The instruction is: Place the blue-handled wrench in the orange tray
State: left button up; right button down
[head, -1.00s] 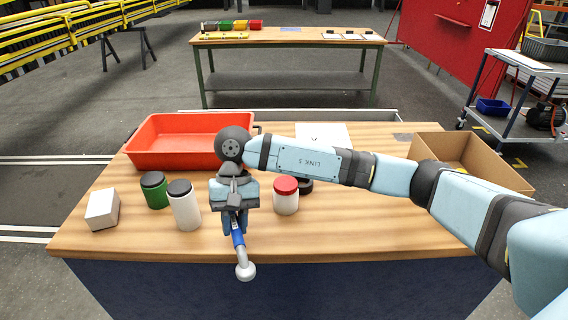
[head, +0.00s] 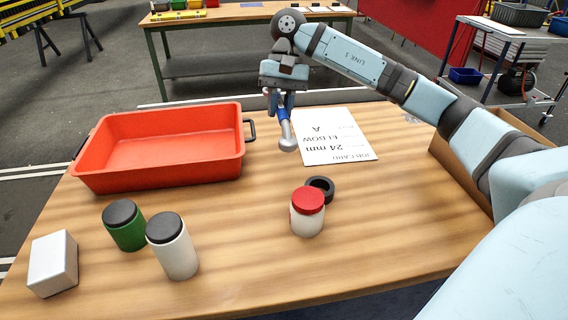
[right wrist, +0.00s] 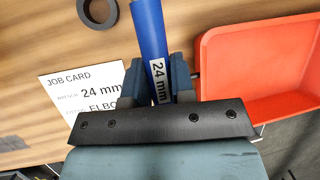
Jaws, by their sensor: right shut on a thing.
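The blue-handled wrench (head: 286,128) is in my right gripper (head: 280,100), above the table and to the right of the tray in the head view. Its grey end hangs down near the left edge of the job card. In the right wrist view the blue handle (right wrist: 151,40) stands between the two fingers (right wrist: 157,88) and bears a "24 mm" label. The orange tray (head: 88,172) stands at the back left of the table and looks empty. It also shows at the right of the right wrist view (right wrist: 222,62). My left gripper is not in view.
A job card (head: 335,150) reading "24 mm" and "ELBOW" lies right of the tray. A red-lidded jar (head: 307,214), a black ring (head: 321,187), a green jar (head: 125,228), a white jar (head: 173,250) and a white box (head: 53,264) stand nearer. A cardboard box (head: 452,165) is at right.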

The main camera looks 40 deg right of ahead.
jog(key=p, duration=0.1)
send_over(278, 180)
jog(key=w+d, duration=0.1)
jog(key=d, duration=0.1)
jog(key=f, duration=1.1)
jog(key=shift+a+f, duration=0.2)
jog(key=shift+f, duration=0.05)
jog(key=shift+f+p, duration=0.45)
jog(key=shift+f, duration=1.95)
jog(key=shift+f+b, duration=0.15)
jog(key=shift+b, duration=0.15)
jog(key=c, duration=1)
grip_release()
jog(key=shift+o, duration=0.2)
